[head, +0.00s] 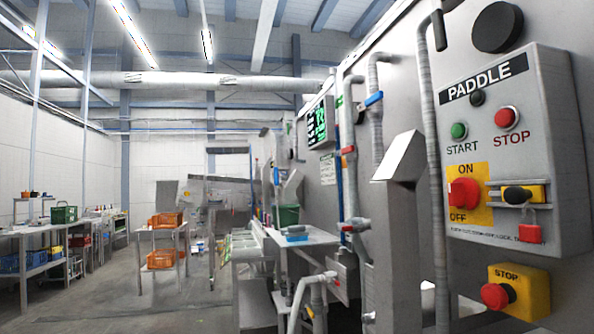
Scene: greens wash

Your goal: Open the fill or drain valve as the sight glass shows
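Pipes with small valve handles run along the grey machine wall on the right. A blue valve handle (373,98) sits on the upper pipe. A red valve handle (348,150) is lower and to its left. Another red handle (346,229) is on the white pipe fitting below. I cannot read which valve is fill or drain, nor tell whether any is open. No sight glass can be made out clearly. My gripper is not in view.
A PADDLE control box (469,152) with start, stop and a red rotary switch is close at right. A yellow stop box (518,292) is below it. A grey post (397,240) stands before the pipes. Orange crates (165,220) are on a stand left; floor (110,300) there is clear.

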